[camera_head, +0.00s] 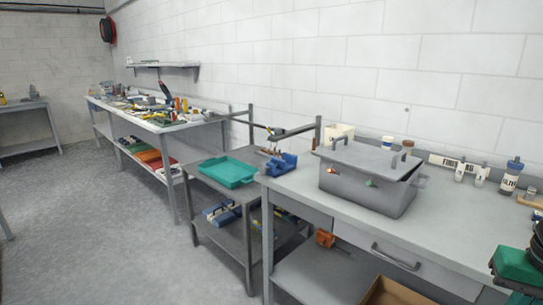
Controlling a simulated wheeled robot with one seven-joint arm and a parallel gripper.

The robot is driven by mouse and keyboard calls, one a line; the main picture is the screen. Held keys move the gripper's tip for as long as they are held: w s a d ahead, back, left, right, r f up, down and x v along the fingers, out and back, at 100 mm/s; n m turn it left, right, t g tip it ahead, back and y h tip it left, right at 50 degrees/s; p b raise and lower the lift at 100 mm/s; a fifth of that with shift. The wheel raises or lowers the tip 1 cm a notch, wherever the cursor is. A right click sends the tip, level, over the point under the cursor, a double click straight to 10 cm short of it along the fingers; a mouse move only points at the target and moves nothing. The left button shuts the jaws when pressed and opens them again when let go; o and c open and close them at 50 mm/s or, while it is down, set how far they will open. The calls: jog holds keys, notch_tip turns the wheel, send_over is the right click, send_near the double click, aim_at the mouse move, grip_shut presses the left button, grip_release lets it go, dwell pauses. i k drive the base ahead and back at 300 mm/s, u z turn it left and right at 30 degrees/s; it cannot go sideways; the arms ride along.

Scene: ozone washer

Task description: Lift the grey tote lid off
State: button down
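The grey tote (366,192) stands on the grey workbench at right of centre in the head view. The tote's far side is hidden. My gripper is not in view.
The workbench (325,208) is clear in front of the tote. Behind it are a white box (341,131) and several bottles, one blue-capped (511,175). A green and black object (517,265) is at the right edge. A teal tray (228,171) lies on the lower table at left.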

aim_at(391, 166)
jog(key=u, duration=1.25)
jog(key=i, duration=2.2)
jog(key=z, duration=2.5)
